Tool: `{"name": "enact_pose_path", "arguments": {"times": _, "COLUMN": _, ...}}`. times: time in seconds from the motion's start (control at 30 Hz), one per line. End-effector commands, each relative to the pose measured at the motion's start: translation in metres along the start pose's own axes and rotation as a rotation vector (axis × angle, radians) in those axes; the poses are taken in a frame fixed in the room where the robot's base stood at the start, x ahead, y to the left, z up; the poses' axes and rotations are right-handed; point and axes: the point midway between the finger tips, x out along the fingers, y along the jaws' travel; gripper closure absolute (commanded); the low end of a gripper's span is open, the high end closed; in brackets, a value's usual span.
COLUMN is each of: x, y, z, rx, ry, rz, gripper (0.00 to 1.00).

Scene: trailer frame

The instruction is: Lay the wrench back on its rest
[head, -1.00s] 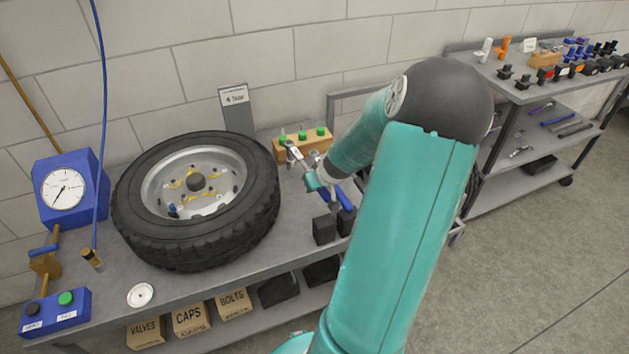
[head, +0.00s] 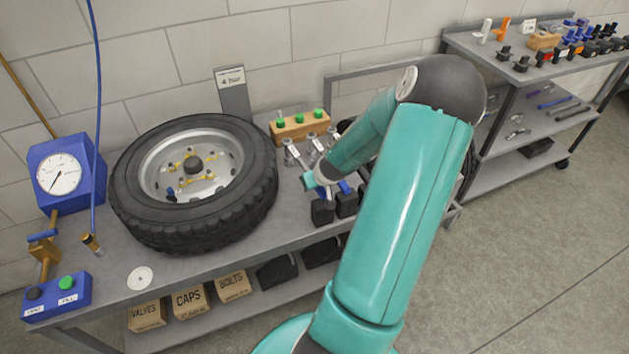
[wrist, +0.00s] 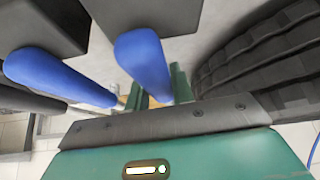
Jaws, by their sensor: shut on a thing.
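My gripper (head: 309,181) is over the bench, right of the tyre and next to two black blocks. In the wrist view its green fingers (wrist: 154,98) close around the end of a blue handle (wrist: 145,62), which I take to be the wrench. The other end of this handle meets a black block (wrist: 136,12). A second blue handle (wrist: 58,77) lies beside it, outside the fingers, at another black block (wrist: 45,24). In the head view the two blocks show as a front-left one (head: 322,212) and a right one (head: 346,204). The wrench's head is hidden; I cannot tell which part is its rest.
The tyre (head: 250,190) lies close to the left of my gripper. A wooden block with green caps (head: 300,127) and small tagged metal pieces (head: 292,155) stand behind. A blue gauge (head: 72,150) is far left. Labelled bins (head: 190,302) sit below the bench (head: 215,262).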

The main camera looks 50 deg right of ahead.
Motion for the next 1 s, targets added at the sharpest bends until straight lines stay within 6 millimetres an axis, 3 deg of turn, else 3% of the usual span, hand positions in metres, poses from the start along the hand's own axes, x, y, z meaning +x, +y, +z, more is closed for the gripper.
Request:
{"name": "enact_pose_path", "arguments": {"times": 0.37, "x": 0.000, "y": 0.001, "z": 0.000, "rx": 0.000, "ry": 0.002, "rz": 0.002, "gripper": 1.00}}
{"name": "enact_pose_path", "arguments": {"times": 0.4, "x": 0.000, "y": 0.001, "z": 0.000, "rx": 0.000, "ry": 0.002, "rz": 0.002, "gripper": 0.73}}
{"name": "enact_pose_path", "arguments": {"times": 0.5, "x": 0.000, "y": 0.001, "z": 0.000, "rx": 0.000, "ry": 0.002, "rz": 0.002, "gripper": 0.53}}
{"name": "enact_pose_path", "arguments": {"times": 0.53, "x": 0.000, "y": 0.001, "z": 0.000, "rx": 0.000, "ry": 0.001, "rz": 0.002, "gripper": 0.51}}
{"name": "enact_pose_path", "arguments": {"times": 0.83, "x": -0.001, "y": 0.001, "z": 0.002, "rx": 0.002, "ry": -0.001, "rz": 0.000, "gripper": 0.51}}
{"name": "enact_pose_path", "arguments": {"times": 1.0, "x": -0.016, "y": 0.002, "z": 0.000, "rx": 0.001, "ry": 0.002, "rz": 0.003, "gripper": 0.51}}
